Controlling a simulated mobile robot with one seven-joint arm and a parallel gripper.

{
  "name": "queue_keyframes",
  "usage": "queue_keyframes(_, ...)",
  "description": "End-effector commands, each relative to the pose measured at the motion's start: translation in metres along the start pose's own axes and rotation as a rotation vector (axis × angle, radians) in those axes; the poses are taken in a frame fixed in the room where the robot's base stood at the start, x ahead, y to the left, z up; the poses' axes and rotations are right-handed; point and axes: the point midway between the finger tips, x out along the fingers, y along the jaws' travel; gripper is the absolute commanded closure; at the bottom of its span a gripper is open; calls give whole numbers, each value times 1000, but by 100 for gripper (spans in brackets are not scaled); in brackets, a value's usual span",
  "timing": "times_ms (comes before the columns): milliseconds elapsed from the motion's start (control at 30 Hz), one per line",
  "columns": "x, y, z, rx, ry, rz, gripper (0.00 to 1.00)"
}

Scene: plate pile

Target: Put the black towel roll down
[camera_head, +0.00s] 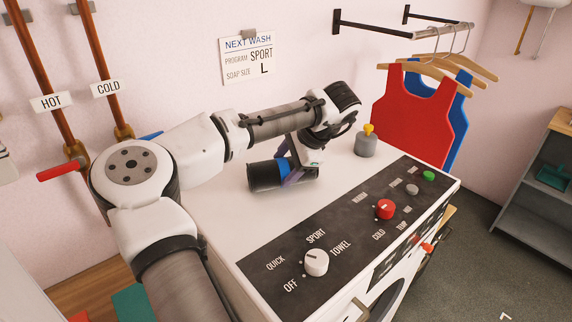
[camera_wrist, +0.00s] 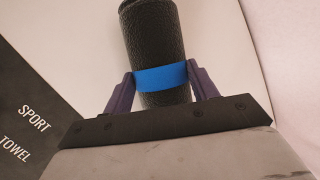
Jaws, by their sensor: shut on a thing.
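The black towel roll (camera_head: 265,177) has a blue band around its middle and lies on its side at the white top of the washing machine (camera_head: 215,215). My gripper (camera_head: 290,174) is shut on the roll near the blue band. In the wrist view the roll (camera_wrist: 155,40) runs away from my gripper (camera_wrist: 163,88), with one purple finger on each side of the band. Whether the roll touches the top or hangs just above it, I cannot tell. The roll's right part is partly hidden by my gripper.
A grey bottle with a yellow top (camera_head: 366,143) stands at the back right of the machine top. The control panel (camera_head: 340,235) with its knobs runs along the front. Red and blue tank tops (camera_head: 413,112) hang at the right.

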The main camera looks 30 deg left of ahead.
Motion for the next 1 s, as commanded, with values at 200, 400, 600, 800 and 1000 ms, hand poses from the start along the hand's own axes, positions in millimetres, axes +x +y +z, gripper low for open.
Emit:
queue_keyframes(200, 0, 0, 0, 0, 0, 0, 22)
queue_keyframes(400, 0, 0, 0, 0, 0, 0, 20)
queue_keyframes(600, -5, 0, -1, 0, 1, -1, 20)
queue_keyframes(800, -38, 1, -3, 0, 3, -3, 20)
queue_keyframes(1000, -85, 0, -1, 0, 0, -5, 20)
